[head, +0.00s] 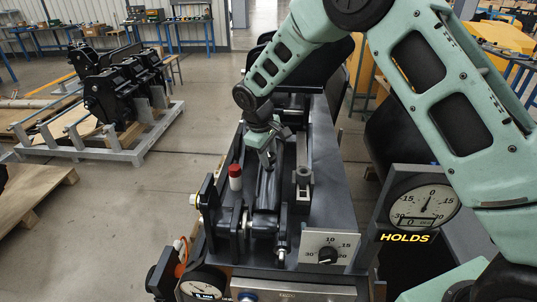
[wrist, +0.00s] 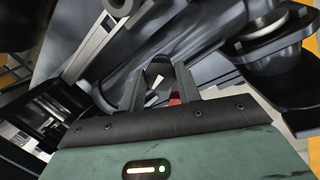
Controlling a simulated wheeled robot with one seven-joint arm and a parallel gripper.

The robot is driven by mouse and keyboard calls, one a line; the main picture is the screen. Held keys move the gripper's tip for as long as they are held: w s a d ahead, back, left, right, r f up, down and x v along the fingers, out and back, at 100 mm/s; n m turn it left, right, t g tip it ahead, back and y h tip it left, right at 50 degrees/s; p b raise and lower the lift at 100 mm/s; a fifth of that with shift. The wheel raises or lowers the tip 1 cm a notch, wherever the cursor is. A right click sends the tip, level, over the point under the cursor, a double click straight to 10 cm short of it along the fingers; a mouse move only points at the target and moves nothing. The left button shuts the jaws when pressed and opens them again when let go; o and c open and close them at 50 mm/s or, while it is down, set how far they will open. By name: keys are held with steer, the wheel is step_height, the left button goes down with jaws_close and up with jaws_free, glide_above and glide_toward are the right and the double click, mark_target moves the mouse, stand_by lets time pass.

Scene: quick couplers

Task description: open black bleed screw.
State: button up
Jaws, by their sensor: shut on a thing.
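My gripper (head: 267,158) reaches down onto the dark coupler frame in the head view, over the black cylinder in its middle. In the wrist view my gripper (wrist: 158,80) has its two dark fingers closed around a small black part, which I take to be the black bleed screw (wrist: 158,70). A light fleck shows between the fingers, and a little red shows at the right finger's base. In the head view the fingers and the arm's end hide the screw. I cannot tell how far it is turned.
A red-topped white post (head: 235,178) stands left of my gripper. A grey upright fitting (head: 303,180) stands to the right. In front are a dial plate (head: 329,250) and a gauge (head: 203,287). Another gauge (head: 424,206) at right stands above the word HOLDS.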

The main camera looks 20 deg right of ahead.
steer(key=n, duration=0.3)
steer(key=shift+r+n+t, duration=0.1)
steer(key=shift+n+t, duration=0.2)
steer(key=shift+n, duration=0.1)
steer(key=n, duration=0.3)
steer(key=shift+n+t+h, duration=0.3)
steer(key=n+t+p, duration=0.1)
steer(key=n, duration=0.5)
steer(key=shift+n, duration=0.4)
steer(key=o, duration=1)
steer(key=shift+s, duration=0.1)
steer(key=shift+c, duration=0.2)
steer(key=b+v, duration=0.3)
steer(key=v, duration=1.4)
steer(key=shift+s, duration=0.2)
